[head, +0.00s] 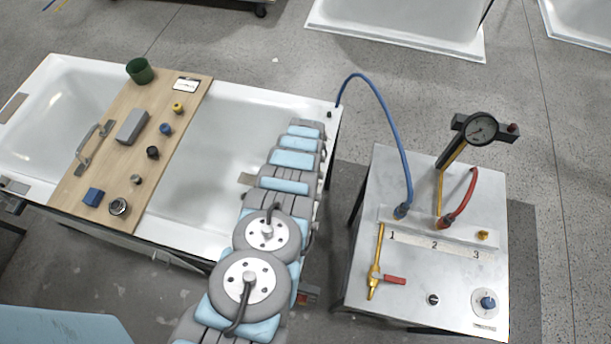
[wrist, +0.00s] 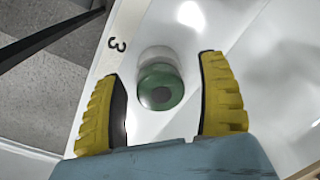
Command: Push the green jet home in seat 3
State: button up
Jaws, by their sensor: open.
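My gripper (wrist: 161,70) is open, with one yellow ribbed finger on each side of the jet and a gap to both. The jet and the fingertips cannot be made out in the head view, where my arm covers part of the tub.
A wooden board (head: 190,110) across the tub (head: 230,110) carries a green cup (head: 140,70), a grey block (head: 132,127) and several small fittings. A metal test bench (head: 400,290) with a gauge (head: 481,128), blue and red hoses and a yellow valve stands right of my arm.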

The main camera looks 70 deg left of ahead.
jog(key=shift+w+a+r, duration=0.1)
jog(key=shift+a+r, duration=0.05)
jog(key=shift+r, duration=0.9)
jog(key=shift+w+r, duration=0.15)
jog(key=shift+r, duration=2)
jog(key=shift+w+r, duration=0.1)
jog(key=shift+r, duration=2.6)
